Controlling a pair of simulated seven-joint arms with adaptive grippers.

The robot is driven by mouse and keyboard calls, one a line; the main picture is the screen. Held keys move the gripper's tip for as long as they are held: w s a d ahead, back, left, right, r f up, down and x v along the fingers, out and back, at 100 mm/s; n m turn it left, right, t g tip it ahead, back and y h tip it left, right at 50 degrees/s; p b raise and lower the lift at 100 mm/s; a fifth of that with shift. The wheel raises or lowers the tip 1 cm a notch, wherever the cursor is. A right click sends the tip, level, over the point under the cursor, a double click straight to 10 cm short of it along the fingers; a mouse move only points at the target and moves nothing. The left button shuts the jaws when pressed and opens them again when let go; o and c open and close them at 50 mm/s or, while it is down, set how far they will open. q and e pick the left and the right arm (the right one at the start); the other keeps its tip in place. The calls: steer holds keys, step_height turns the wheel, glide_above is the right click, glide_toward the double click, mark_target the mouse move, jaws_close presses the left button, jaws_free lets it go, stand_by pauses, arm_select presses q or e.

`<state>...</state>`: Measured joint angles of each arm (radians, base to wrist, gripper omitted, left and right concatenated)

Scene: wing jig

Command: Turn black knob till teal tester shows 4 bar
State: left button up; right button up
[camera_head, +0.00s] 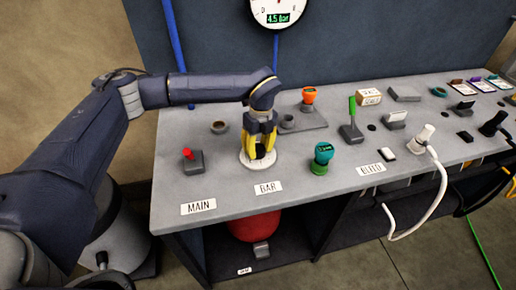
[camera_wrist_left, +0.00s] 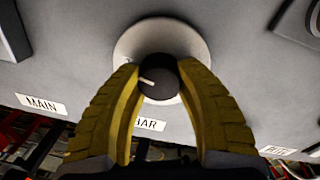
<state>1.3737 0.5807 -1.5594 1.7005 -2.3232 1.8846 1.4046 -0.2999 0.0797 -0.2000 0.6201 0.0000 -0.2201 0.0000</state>
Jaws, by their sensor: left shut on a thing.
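The black knob (camera_wrist_left: 160,82) has a white pointer mark aimed left and slightly up in the left wrist view. It sits on a round pale dial plate (camera_head: 248,160) behind the BAR label. My left gripper (camera_head: 260,148) points down over the plate, its yellow fingers shut on the knob from both sides. In the left wrist view the fingertips (camera_wrist_left: 158,85) touch the knob's sides. The teal tester (camera_head: 323,153) stands upright on a green base right of the knob; its small display is too small to read surely. My right gripper is not in view.
A round wall gauge (camera_head: 278,10) reads 4.5 bar. A red switch (camera_head: 189,155) stands by the MAIN label (camera_head: 198,207). An orange-topped part (camera_head: 308,95), a green lever (camera_head: 351,112) and a white hose (camera_head: 441,185) are to the right.

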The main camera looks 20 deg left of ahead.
mark_target(260, 146)
arm_select(q)
steer(key=shift+n, duration=1.2)
steer(key=o, duration=1.3)
steer(key=shift+o, duration=0.2)
step_height(260, 146, up, 12)
steer(key=shift+w, duration=0.4)
steer(key=shift+d, duration=0.15)
